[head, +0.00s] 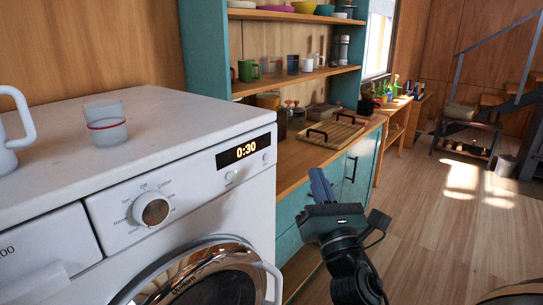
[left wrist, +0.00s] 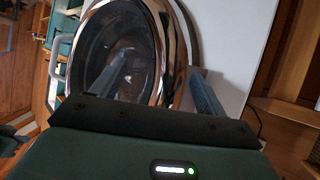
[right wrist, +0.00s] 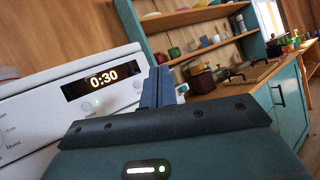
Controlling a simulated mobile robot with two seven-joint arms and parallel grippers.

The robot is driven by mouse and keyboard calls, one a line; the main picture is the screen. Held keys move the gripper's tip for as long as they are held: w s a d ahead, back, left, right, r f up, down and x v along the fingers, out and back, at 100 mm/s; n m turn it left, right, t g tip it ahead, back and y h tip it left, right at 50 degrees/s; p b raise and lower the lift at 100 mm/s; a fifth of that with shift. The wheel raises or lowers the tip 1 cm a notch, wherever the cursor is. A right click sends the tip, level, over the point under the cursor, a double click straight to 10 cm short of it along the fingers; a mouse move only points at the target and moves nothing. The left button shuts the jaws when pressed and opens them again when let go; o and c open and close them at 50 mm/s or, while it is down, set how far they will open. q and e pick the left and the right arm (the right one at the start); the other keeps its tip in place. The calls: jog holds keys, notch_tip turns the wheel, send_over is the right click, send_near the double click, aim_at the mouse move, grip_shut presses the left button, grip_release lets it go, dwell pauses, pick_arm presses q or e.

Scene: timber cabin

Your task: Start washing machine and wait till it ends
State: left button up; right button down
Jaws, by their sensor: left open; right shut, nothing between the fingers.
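The white washing machine (head: 100,140) stands at the left in the head view. The round dial (head: 151,209) sits on the sloped panel. The chrome-rimmed door (head: 200,275) is partly cut off below; it also shows in the left wrist view (left wrist: 115,50). My right gripper (head: 321,183) is shut and empty, to the right of the panel and apart from it. My left gripper (left wrist: 163,85) is open and empty in front of the door, outside the head view.
A clear cup with a red band (head: 106,124) and a white mug (head: 12,130) stand on the machine. To the right, a wooden counter (head: 300,158) holds jars and a tray (head: 332,133). Shelves of cups and bowls hang above.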

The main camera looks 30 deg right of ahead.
aim_at(266, 157)
jog(key=shift+a, duration=0.15)
jog(key=w+a+b, duration=0.1)
jog(key=w+a, duration=0.2)
jog(key=w, duration=0.5)
jog(key=shift+a, duration=0.15)
jog(key=shift+w, duration=0.1)
dwell(2.0)
jog(key=shift+w+a, duration=0.15)
jog(key=shift+w, duration=0.2)
